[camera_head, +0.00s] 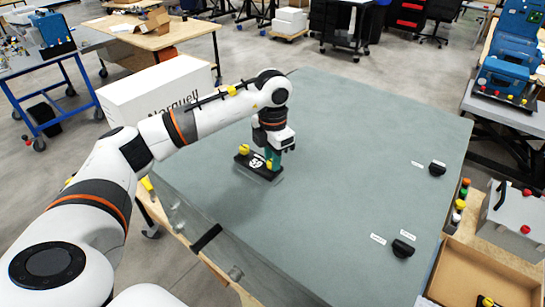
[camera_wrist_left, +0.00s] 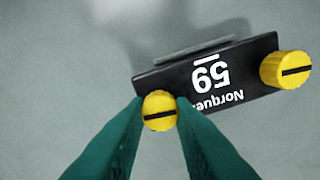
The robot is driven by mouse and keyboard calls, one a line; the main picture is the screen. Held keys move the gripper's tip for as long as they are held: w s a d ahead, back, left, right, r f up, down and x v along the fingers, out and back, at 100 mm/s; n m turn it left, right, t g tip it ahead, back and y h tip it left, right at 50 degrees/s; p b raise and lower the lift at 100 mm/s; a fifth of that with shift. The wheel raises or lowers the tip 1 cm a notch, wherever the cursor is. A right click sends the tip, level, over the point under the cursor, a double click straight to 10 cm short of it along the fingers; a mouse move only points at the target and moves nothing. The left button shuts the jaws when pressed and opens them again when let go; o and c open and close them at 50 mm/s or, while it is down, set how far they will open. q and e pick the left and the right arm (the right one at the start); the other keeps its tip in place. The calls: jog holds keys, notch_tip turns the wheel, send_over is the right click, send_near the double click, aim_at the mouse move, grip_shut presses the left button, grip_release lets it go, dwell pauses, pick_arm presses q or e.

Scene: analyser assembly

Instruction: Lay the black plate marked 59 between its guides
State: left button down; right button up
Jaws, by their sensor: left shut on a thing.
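The black plate marked 59 (camera_head: 250,165) has a yellow slotted knob at each end. It also shows in the left wrist view (camera_wrist_left: 180,82), with its white lettering upside down. My left gripper (camera_head: 271,163), with teal fingers, is shut on one yellow knob of the plate; the knob sits between the fingertips in the left wrist view (camera_wrist_left: 159,111). A thin grey strip (camera_wrist_left: 195,48) runs along the plate's far side there, and I cannot tell whether it is a guide. I cannot tell whether the plate touches the surface below. My right gripper is not in view.
The large grey-green top (camera_head: 350,130) is mostly clear around the plate. Two black half-round pieces (camera_head: 437,168) (camera_head: 403,248) with small white labels stand toward its right side. A cardboard box (camera_head: 470,275) lies at the lower right, and a white Norquell box (camera_head: 160,90) is behind my left arm.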

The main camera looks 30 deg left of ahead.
pick_arm(q)
jog(key=shift+f+b, duration=0.6)
jog(key=shift+f, duration=0.2)
jog(key=c, duration=1.2)
grip_release()
jog(key=shift+o, duration=0.2)
jog(key=shift+r+p, duration=2.1)
jog(key=shift+r, duration=1.45)
jog(key=shift+f, duration=0.15)
